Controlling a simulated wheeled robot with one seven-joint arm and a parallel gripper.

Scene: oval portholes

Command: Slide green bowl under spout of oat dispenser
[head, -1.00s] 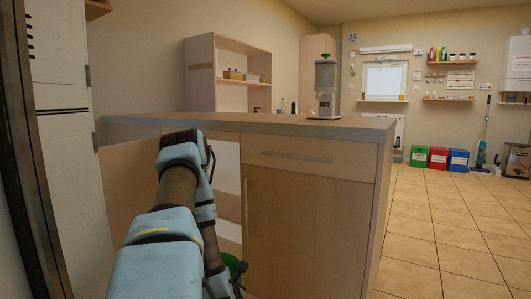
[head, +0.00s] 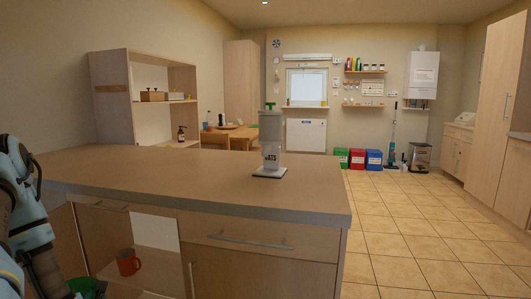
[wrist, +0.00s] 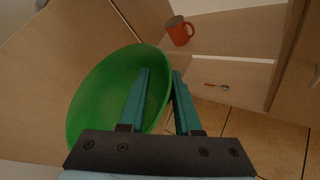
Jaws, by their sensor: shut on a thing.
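The green bowl (head: 84,287) shows partly at the bottom left of the head view, below the counter top and in front of the cabinet. In the wrist view the bowl (wrist: 98,95) is tilted, and my gripper (wrist: 161,74) is shut on its rim, one finger inside and one outside. My gripper's fingers are not clear in the head view. The oat dispenser (head: 272,143) stands upright on the counter top (head: 190,180), near its far right part. It has a clear hopper, a green knob and a white base. Its spout is too small to make out.
An orange mug (head: 128,262) stands on an open cabinet shelf; it also shows in the wrist view (wrist: 179,31). The counter around the dispenser is clear. The counter's front edge lies between the bowl and the dispenser. Open tiled floor (head: 410,230) is at right.

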